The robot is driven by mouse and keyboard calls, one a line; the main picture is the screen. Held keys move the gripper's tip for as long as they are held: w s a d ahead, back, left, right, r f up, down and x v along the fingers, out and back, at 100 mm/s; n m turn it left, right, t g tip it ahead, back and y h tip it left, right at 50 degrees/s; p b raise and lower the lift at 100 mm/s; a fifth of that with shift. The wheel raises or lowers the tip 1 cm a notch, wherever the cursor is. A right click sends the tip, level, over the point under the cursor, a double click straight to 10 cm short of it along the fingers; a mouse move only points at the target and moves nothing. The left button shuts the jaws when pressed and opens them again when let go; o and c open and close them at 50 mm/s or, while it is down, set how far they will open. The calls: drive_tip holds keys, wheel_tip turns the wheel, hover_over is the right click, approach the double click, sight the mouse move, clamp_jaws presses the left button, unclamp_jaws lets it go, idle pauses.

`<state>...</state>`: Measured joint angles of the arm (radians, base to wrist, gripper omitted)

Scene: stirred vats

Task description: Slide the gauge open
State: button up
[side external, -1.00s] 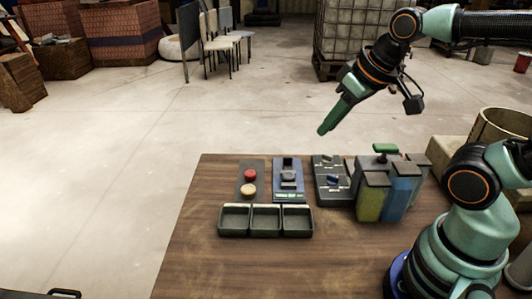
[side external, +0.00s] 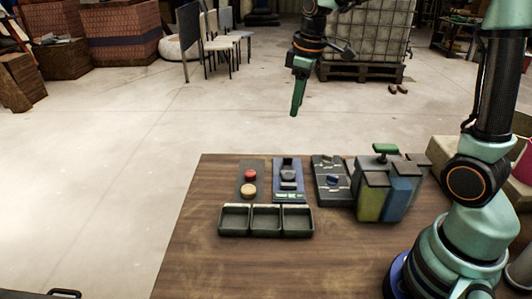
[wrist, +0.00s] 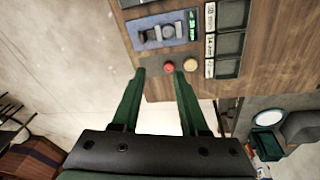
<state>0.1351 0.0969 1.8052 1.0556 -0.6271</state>
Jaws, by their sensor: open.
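A blue panel (side external: 277,190) carries a dark grey block (side external: 288,175) and a lit green strip (side external: 288,196); it looks like the gauge, though I cannot be sure. It stands in the middle of the row on the table and also shows at the top of the wrist view (wrist: 163,20). My gripper (side external: 294,113) hangs high above and beyond the table, pointing down, clear of everything. In the wrist view its two green fingers (wrist: 160,73) are apart with nothing between them.
Left of the blue panel are a red button (side external: 250,174) and a yellow button (side external: 249,190). Right are a dark switch panel (side external: 331,188) and coloured vats (side external: 401,190) with a green handle (side external: 385,148). Three dark trays (side external: 266,234) lie in front. The table's left is bare.

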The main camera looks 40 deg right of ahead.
drive_tip(key=w+d+f+n+g, duration=0.2)
drive_tip(key=w+d+f+n, duration=0.15)
drive_tip(key=w+f, duration=0.35)
approach(288, 165)
drive_tip(key=f, duration=0.6)
drive_tip(key=shift+w+d+f, duration=0.1)
drive_tip(key=shift+w+d, duration=0.15)
drive_tip(key=shift+w, duration=0.05)
clamp_jaws()
idle(1.1)
